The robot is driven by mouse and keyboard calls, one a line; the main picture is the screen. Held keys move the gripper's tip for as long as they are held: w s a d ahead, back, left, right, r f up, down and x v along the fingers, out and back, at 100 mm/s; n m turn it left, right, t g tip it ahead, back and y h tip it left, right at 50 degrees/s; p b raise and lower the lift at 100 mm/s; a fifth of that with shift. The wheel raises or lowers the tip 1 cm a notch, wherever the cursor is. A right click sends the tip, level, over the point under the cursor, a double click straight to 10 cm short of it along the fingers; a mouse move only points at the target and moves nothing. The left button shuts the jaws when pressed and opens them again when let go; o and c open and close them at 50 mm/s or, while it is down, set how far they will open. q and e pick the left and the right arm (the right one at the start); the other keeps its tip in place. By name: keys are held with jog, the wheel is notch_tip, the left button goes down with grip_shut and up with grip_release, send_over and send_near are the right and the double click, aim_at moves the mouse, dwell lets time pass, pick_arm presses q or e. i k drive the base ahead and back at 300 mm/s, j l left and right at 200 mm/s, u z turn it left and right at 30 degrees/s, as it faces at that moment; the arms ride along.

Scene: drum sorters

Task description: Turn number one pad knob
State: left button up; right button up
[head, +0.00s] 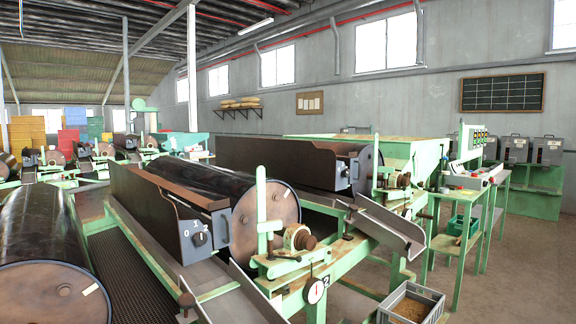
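The nearest drum sorter has a dark panel (204,232) on the end of its brown trough. A brown knob (309,242) on a cream round part (296,236) is mounted beside the drum's end disc (268,218). Another brown knob (404,180) shows on the sorter behind. I cannot read any label that says which one is the pad knob. Neither of my grippers shows in the head view.
A round dial (315,291) hangs on the green frame, near a metal chute (385,230). A grey crate of grain (411,303) stands on the floor at the lower right. A dark drum (45,260) fills the lower left. Open floor (520,265) lies at the right.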

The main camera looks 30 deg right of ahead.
aim_at(347, 173)
jog(key=z, duration=1.25)
jog(key=i+l+z, duration=0.1)
jog(key=l, duration=0.25)
jog(key=i+l+z, duration=0.15)
jog(key=l, duration=0.2)
jog(key=i+l+z, duration=0.6)
jog(key=i+l, duration=0.3)
jog(key=i+z, duration=0.4)
jog(key=i, duration=0.85)
jog(key=i+l, duration=0.1)
jog(key=i, duration=1.2)
jog(key=i+u, duration=0.4)
jog(key=i, duration=0.15)
jog(key=i+l+u, duration=0.1)
jog(key=i+u, duration=0.3)
jog(key=i, duration=0.15)
